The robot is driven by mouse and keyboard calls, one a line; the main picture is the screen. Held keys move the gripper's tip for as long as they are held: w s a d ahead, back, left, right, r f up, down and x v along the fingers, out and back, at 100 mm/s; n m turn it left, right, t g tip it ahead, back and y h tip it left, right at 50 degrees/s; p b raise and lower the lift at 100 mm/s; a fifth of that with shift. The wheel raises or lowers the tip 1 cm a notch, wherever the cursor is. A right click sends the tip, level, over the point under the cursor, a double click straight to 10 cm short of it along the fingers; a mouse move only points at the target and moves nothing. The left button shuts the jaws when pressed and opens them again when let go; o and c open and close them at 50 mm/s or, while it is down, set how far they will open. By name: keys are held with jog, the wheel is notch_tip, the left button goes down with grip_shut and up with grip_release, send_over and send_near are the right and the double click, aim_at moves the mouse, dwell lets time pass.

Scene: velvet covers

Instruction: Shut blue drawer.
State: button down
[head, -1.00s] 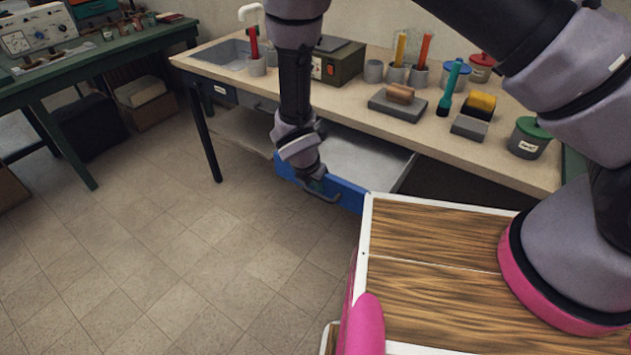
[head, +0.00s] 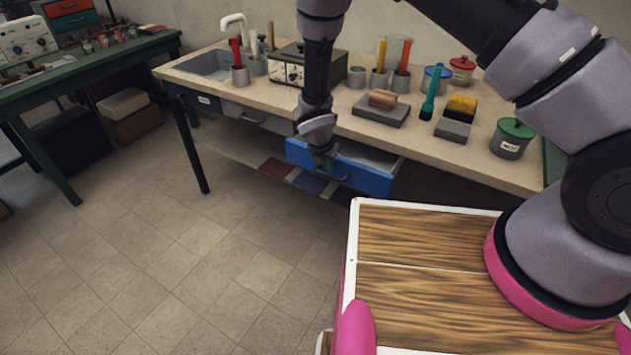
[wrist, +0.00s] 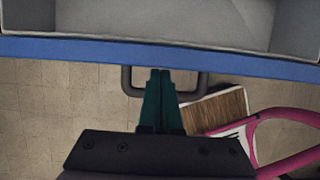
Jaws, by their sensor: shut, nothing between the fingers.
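The blue drawer (head: 365,174) under the workbench stands partly open, its blue front out from the bench edge. Part of its pale grey inside shows behind the front. In the wrist view the drawer's blue front edge (wrist: 230,60) runs across the picture with the grey inside above it. A dark bar handle (wrist: 204,85) sticks out from the front. My gripper (wrist: 160,75) is shut and empty, its green fingertips at the handle within its outline, close to the blue front. In the head view my gripper (head: 328,170) is at the drawer front; contact is hard to tell.
The workbench (head: 290,105) carries a sink, cups, a grey block and lidded jars. Another grey drawer front (head: 255,118) is left of the blue one. A lower shelf holds red and blue flat items (head: 305,182). A green table (head: 90,65) stands at left. Floor at left is clear.

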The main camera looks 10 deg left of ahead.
jog(key=w+d, duration=0.1)
jog(key=w, duration=0.1)
jog(key=w+d, duration=0.1)
jog(key=w, duration=0.2)
jog(key=w+d, duration=0.1)
jog(key=w, duration=0.1)
jog(key=shift+w+d, duration=0.1)
jog(key=shift+w, duration=0.25)
